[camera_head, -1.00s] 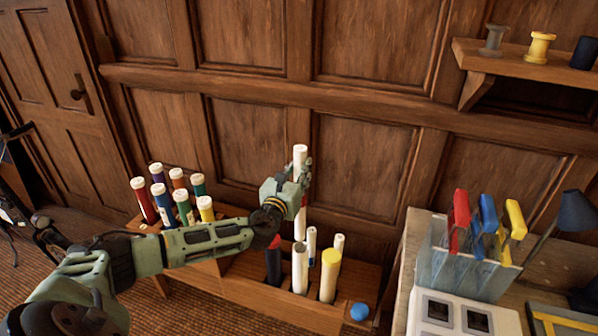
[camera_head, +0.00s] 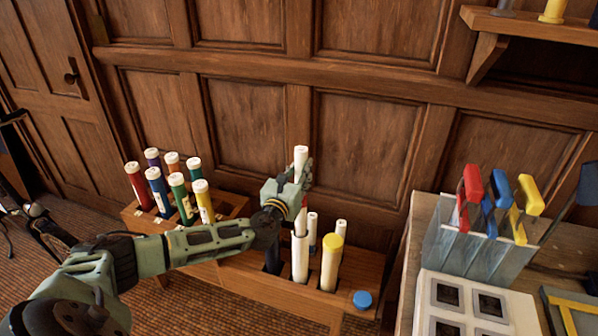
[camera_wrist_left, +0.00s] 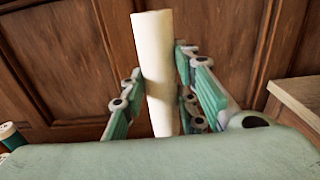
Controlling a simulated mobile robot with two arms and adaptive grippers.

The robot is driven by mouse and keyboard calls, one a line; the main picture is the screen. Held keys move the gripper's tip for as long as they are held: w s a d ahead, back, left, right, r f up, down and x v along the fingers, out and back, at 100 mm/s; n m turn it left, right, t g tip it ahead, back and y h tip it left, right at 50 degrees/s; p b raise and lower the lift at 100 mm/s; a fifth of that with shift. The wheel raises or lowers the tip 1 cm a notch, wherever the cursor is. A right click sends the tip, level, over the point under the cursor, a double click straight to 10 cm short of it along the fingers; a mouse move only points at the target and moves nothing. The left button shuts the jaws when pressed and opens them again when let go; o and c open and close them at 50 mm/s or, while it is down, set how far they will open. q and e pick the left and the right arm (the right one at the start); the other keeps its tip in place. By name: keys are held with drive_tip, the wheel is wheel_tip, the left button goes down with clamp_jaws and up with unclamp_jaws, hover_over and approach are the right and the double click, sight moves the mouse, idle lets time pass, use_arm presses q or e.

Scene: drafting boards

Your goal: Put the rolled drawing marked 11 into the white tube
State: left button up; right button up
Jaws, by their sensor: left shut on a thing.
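My left gripper (camera_head: 296,186) is shut on a white rolled drawing (camera_head: 301,158) and holds it upright. In the left wrist view the roll (camera_wrist_left: 155,75) stands between the finger pads; no number is readable on it. The white tube (camera_head: 300,262) stands upright in the wooden rack, directly below the gripper. The roll's lower end meets the tube's mouth in the head view; I cannot tell how far inside it is, if at all. My right gripper is not in view.
In the wooden rack (camera_head: 290,298), a yellow-capped tube (camera_head: 331,268) stands right of the white tube, with slim white rolls (camera_head: 341,232) behind. A blue cap (camera_head: 362,300) lies at the right end. Several capped tubes (camera_head: 158,192) stand left. A bench (camera_head: 422,215) stands right.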

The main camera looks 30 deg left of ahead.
use_arm(q)
drive_tip(key=shift+f+b, duration=1.8)
drive_tip(key=shift+f, duration=0.65)
drive_tip(key=o, duration=1.2)
drive_tip(key=v, duration=1.2)
